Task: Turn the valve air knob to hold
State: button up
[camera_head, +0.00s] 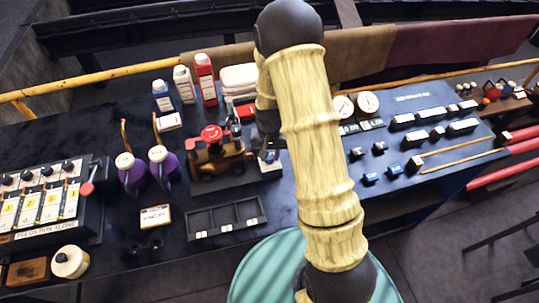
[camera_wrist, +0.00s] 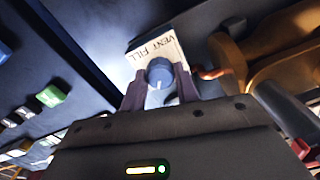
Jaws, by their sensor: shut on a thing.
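The blue-grey round knob (camera_wrist: 159,71) sits in front of a white label plate (camera_wrist: 150,52) that reads "VENT" and "FILL" in the wrist view. A pale pointer mark shows on the knob, directed toward my gripper's body. My gripper (camera_wrist: 158,88) is shut on the knob, with one dark finger on each side. The rest of the plate is hidden behind the fingers and knob. In the head view my gripper (camera_head: 268,152) is beside the brown and red engine model (camera_head: 215,155), and the knob is too small to make out there.
Purple jugs (camera_head: 131,172) stand left of the engine model. A black compartment tray (camera_head: 225,217) lies in front. Two gauges (camera_head: 368,103) and a blue panel with switches (camera_head: 430,125) are to the right. A teal round surface (camera_head: 265,270) is at the front.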

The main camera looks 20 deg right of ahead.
aim_at(270, 156)
jog(key=n+b, duration=0.1)
jog(key=n, duration=0.5)
jog(key=shift+n, duration=0.4)
jog(key=o, duration=1)
jog(key=shift+c, duration=0.2)
jog(key=shift+r, duration=0.1)
notch_tip(270, 156, up, 17)
jog(key=b, duration=0.2)
jog(key=shift+r, duration=0.15)
